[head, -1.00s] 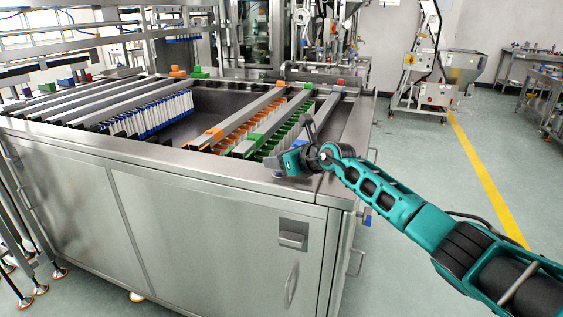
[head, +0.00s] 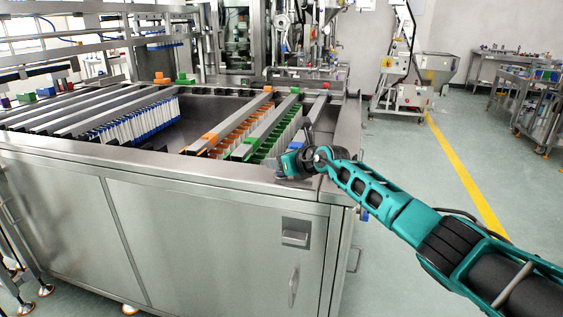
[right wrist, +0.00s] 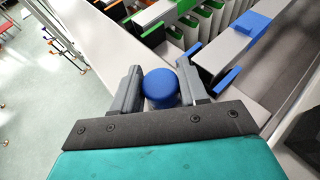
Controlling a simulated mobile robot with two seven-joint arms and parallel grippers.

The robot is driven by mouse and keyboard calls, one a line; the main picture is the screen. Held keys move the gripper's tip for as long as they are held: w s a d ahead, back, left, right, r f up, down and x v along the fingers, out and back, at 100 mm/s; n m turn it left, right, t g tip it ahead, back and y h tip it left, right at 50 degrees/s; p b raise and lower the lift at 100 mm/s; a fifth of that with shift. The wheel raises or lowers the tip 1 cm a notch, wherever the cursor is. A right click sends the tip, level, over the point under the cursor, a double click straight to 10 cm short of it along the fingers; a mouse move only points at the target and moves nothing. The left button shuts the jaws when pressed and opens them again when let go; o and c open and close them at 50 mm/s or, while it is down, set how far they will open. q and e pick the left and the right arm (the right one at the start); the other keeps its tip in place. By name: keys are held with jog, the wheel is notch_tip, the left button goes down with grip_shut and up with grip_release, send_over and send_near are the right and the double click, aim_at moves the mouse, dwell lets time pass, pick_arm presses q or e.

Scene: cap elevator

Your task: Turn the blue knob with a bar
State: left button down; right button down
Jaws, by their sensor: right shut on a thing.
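The blue knob (right wrist: 160,88) is a round blue cap in the middle of the right wrist view. It sits between the two grey fingers of my right gripper (right wrist: 159,76), which is shut on it. In the head view my right gripper (head: 287,166) is at the front right rim of the steel machine (head: 200,175), and the knob there is hidden by the gripper. A grey bar (right wrist: 222,52) with a blue block (right wrist: 250,24) on it lies to the right of the knob in the right wrist view. My left gripper is not in view.
Long rails with orange clips (head: 209,138) and green clips (head: 250,140) run back across the machine top, close to my right gripper. A row of white and blue strips (head: 140,121) hangs further left. The floor (head: 410,165) to the right is clear.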

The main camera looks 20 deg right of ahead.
dwell(0.3)
jog(key=c, duration=0.7)
grip_release()
jog(key=shift+s+d+r+p, duration=0.2)
jog(key=shift+s+r+p, duration=0.05)
jog(key=shift+s+p, duration=0.15)
jog(key=shift+p+v, duration=0.8)
jog(key=shift+v, duration=5.15)
jog(key=shift+s+f, duration=0.1)
jog(key=shift+f, duration=0.05)
